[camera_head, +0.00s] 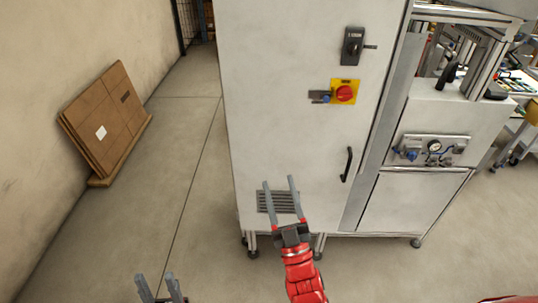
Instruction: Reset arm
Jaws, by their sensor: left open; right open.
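My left gripper (156,282) shows at the bottom edge, left of centre, with only its two grey fingers in view. They stand apart with nothing between them. My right gripper (280,184) is at the end of a red arm rising from the bottom centre. Its two long grey fingers are apart and empty, and they overlap the vent grille (262,203) low on the white cabinet in the picture. I cannot tell how far they are from the cabinet. No tape reel can be made out.
The tall white cabinet (285,90) fills the centre, with a red knob on a yellow plate (345,92) and a black handle (347,164). A machine with a gauge panel (432,149) adjoins it at right. Flat cardboard (105,115) leans on the left wall. Floor (170,190) at left is clear.

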